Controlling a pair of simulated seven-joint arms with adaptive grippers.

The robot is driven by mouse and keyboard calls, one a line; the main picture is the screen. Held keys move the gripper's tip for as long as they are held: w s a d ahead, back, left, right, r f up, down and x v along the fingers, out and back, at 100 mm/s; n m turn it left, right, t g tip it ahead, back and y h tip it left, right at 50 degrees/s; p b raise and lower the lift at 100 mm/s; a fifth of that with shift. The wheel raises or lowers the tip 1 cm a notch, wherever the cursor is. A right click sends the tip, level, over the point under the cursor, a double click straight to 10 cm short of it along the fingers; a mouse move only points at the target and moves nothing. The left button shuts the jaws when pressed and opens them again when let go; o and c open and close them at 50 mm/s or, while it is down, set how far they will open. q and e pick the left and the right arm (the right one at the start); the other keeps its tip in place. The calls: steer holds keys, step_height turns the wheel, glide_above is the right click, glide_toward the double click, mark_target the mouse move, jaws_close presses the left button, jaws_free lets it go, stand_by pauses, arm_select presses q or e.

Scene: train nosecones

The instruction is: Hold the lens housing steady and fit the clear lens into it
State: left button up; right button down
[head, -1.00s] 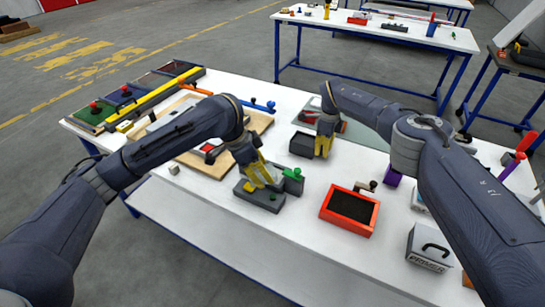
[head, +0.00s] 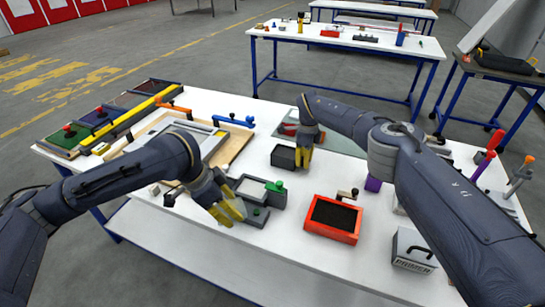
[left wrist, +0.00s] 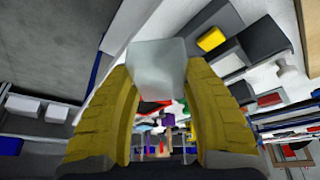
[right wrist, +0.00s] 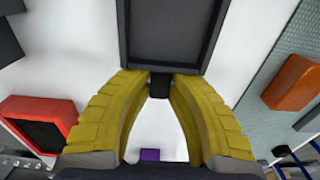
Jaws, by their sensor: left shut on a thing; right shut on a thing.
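The clear lens, a frosted see-through block (left wrist: 158,65), is between the yellow fingers of my left gripper (left wrist: 160,85). In the head view my left gripper (head: 230,210) is at the front left of the grey fixture (head: 264,191) with the green knob, with the lens (head: 234,209) at its fingertips. The lens housing appears to be the dark open box (head: 284,157) on the table. It also shows in the right wrist view (right wrist: 168,35). My right gripper (head: 304,158) is shut on a small dark tab at the housing's near side (right wrist: 159,84).
A red-orange tray (head: 333,218) with dark filling stands right of the fixture. A wooden board (head: 235,150) lies behind the left arm. A grey mat (head: 345,142) lies behind the right gripper. White table is bare between fixture and housing.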

arm_select(q)
steer(key=shift+w, duration=0.1)
steer(key=w+d, duration=0.3)
steer(key=w, duration=0.7)
steer(key=w+d, duration=0.3)
steer(key=w, duration=0.7)
steer(key=w+d, duration=0.3)
steer(key=w, duration=0.7)
steer(key=shift+d+r, duration=0.1)
steer(key=shift+d, duration=0.25)
steer(key=shift+w+f, duration=0.15)
steer(key=shift+f, duration=1.5)
steer(key=shift+f, duration=0.15)
steer(key=o, duration=1.3)
steer(key=shift+o, duration=0.2)
steer(key=v, duration=1.2)
steer(key=shift+a+f, duration=0.1)
